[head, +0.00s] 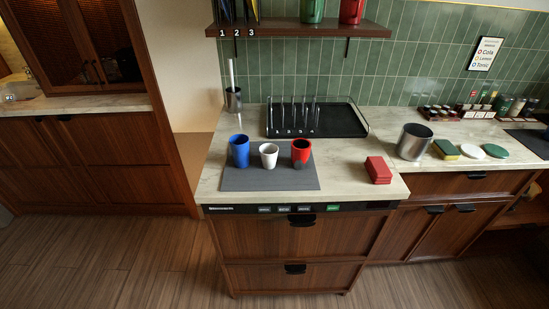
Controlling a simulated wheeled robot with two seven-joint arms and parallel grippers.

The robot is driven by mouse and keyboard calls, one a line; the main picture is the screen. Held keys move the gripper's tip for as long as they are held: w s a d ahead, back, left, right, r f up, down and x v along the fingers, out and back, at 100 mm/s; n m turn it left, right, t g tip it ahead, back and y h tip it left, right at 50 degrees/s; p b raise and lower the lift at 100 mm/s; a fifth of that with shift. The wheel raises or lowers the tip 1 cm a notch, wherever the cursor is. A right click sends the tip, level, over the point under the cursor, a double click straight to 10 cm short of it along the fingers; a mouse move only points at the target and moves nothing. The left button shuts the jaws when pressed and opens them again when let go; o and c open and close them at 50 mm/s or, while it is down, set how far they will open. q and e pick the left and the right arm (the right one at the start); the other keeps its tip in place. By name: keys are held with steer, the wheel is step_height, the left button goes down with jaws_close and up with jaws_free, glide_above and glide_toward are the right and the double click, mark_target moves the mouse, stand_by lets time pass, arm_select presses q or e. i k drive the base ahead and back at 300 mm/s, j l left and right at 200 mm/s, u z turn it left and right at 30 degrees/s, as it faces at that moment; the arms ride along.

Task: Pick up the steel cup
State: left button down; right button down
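A large steel cup (414,143) stands upright on the right part of the counter, to the left of a yellow-and-green sponge. It is wide, silver and open at the top; its inside looks dark and I cannot tell what is in it. A smaller steel holder (233,102) with a pale upright handle in it stands at the back left of the counter. Neither of my grippers is in view.
A blue cup (239,152), a white cup (269,156) and a red cup (301,152) stand on a grey mat (245,181). A black rack tray (343,122) is behind them. Red blocks (378,170) and the sponge (446,149) flank the steel cup. A shelf (300,28) hangs above.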

mark_target(300, 155)
steer(key=i+l+u, duration=0.2)
steer(key=l+u, duration=0.2)
steer(key=l, duration=0.15)
steer(key=i+l+u, duration=0.1)
steer(key=l+u, duration=0.25)
steer(key=l, duration=0.25)
steer(key=l+u, duration=0.4)
steer(key=l, duration=0.2)
